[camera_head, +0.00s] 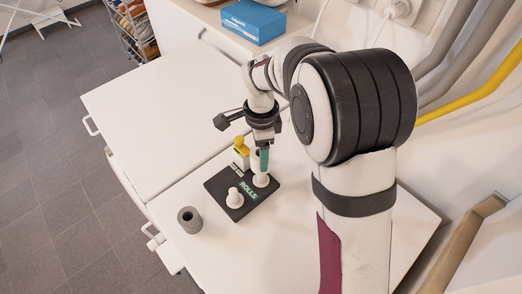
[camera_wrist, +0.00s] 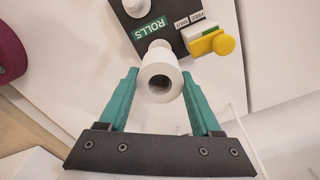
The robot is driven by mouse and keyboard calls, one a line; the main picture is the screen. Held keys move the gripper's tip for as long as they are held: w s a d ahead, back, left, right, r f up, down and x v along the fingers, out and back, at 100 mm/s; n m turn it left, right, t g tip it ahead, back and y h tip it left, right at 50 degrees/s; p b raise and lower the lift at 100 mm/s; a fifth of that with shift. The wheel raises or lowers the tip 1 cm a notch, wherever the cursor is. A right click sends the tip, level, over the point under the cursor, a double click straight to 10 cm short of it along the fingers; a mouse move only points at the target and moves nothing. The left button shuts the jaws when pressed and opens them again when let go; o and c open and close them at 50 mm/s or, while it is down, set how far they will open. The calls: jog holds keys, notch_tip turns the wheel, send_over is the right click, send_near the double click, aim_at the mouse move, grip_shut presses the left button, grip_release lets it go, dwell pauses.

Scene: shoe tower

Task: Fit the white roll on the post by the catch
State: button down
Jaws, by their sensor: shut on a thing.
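The white roll (camera_wrist: 160,70) is a hollow cylinder gripped between the green fingers of my gripper (camera_wrist: 158,92), its open end facing the wrist camera. In the head view my gripper (camera_head: 262,160) points down over the black board (camera_head: 222,184), marked ROLLS, beside the yellow catch (camera_head: 241,144). The catch also shows in the wrist view (camera_wrist: 214,42), on a white block at the board's edge. A white foot (camera_head: 262,181) shows just under the fingers. The fingers and roll hide the post there; I cannot tell whether the roll is around it.
Another white post (camera_head: 235,197) stands bare on the board, also seen in the wrist view (camera_wrist: 137,6). A grey roll (camera_head: 190,219) stands on the white top left of the board. A blue box (camera_head: 253,20) lies at the back. The white top (camera_head: 150,110) left of my arm is clear.

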jog(key=shift+f, duration=3.6)
grip_release()
notch_tip(320, 180, up, 16)
jog(key=shift+f, duration=0.1)
dwell(0.5)
jog(key=s+d+n+y, duration=0.1)
jog(key=s+d+n, duration=0.3)
jog(key=s, duration=0.9)
jog(key=s+d+n, duration=0.5)
jog(key=s, duration=0.7)
jog(key=shift+s+n+y, duration=0.3)
jog(key=shift+s+y, duration=0.05)
jog(key=shift+y, duration=0.05)
